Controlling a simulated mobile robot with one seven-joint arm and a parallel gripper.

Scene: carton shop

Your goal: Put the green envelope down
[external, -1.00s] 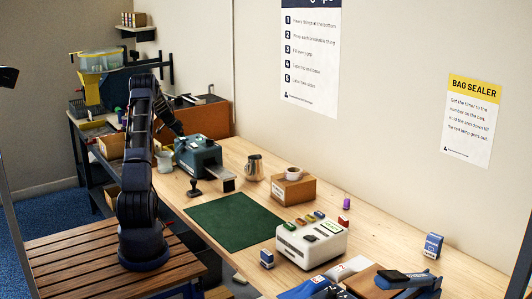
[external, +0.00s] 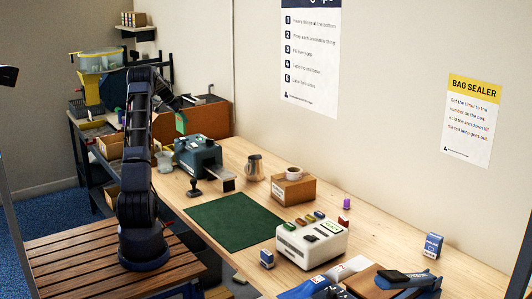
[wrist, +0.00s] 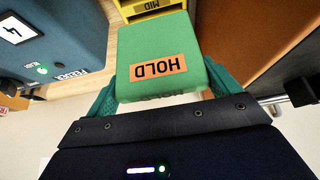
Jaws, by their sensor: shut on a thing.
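The green envelope (wrist: 170,40) shows in the wrist view, with an orange label reading HOLD upside down. My gripper (wrist: 162,88) is shut on it, with a green finger at each side of its near end. In the external view the green envelope (external: 180,123) is a small green patch at the end of my arm, above and behind the teal machine (external: 197,155). It appears to be held up in the air. My fingers are too small to make out there.
A yellow thing marked MID (wrist: 145,8) lies just beyond the envelope in the wrist view. The blue machine (wrist: 50,40) is at left and a brown panel (wrist: 255,40) at right. In the external view, the green mat (external: 233,220) is bare.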

